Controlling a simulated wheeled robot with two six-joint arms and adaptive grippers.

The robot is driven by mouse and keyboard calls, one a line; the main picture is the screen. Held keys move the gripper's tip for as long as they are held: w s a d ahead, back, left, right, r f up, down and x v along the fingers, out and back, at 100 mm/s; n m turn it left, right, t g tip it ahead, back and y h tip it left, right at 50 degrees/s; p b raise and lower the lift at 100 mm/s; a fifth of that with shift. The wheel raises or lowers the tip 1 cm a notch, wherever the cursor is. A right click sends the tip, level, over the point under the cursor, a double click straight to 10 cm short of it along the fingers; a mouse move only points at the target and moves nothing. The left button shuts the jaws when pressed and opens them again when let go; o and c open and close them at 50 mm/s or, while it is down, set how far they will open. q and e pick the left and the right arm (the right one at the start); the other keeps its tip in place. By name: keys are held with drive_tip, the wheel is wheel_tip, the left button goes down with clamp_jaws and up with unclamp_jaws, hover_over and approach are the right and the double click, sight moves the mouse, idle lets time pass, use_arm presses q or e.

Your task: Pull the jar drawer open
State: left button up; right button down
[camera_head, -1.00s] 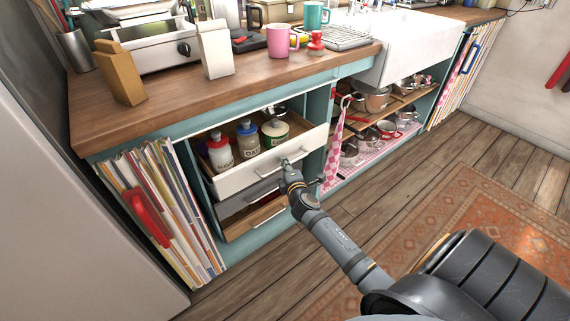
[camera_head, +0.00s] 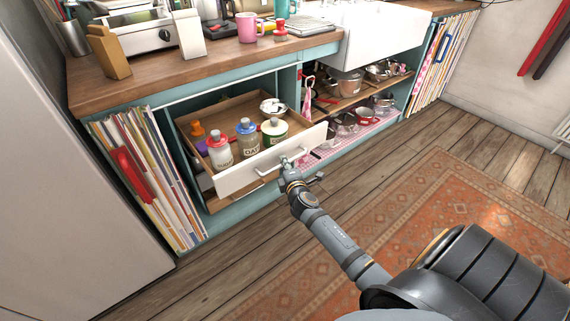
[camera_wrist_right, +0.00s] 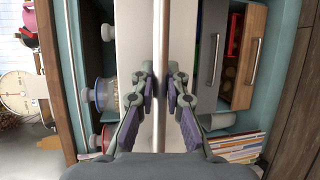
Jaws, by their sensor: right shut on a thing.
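The jar drawer (camera_head: 245,174) has a white front and a wooden inside, and stands well out of the teal cabinet. Jars with a red lid (camera_head: 220,152), a blue lid (camera_head: 246,142) and a green label (camera_head: 274,132) stand in it. My right gripper (camera_head: 290,166) is at the drawer's metal bar handle (camera_head: 270,164). In the right wrist view my right gripper (camera_wrist_right: 161,84) has its fingers closed around the handle (camera_wrist_right: 160,30), in front of the white drawer front (camera_wrist_right: 134,35). My left gripper is not in view.
A grey drawer (camera_wrist_right: 211,45) and a wooden drawer (camera_wrist_right: 243,60) show beside the jar drawer in the wrist view. Magazines (camera_head: 150,180) fill the left bay. Pans (camera_head: 345,84) sit on the right shelves. The wooden floor (camera_head: 225,255) before the cabinet is clear.

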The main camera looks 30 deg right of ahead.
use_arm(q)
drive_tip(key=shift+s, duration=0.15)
use_arm(e)
drive_tip(key=shift+s, duration=0.15)
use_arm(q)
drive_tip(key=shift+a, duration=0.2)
use_arm(e)
drive_tip(key=c, duration=1.3)
unclamp_jaws()
drive_tip(key=shift+c, duration=0.2)
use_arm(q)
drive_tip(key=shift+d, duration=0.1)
use_arm(e)
drive_tip(key=v, duration=1.2)
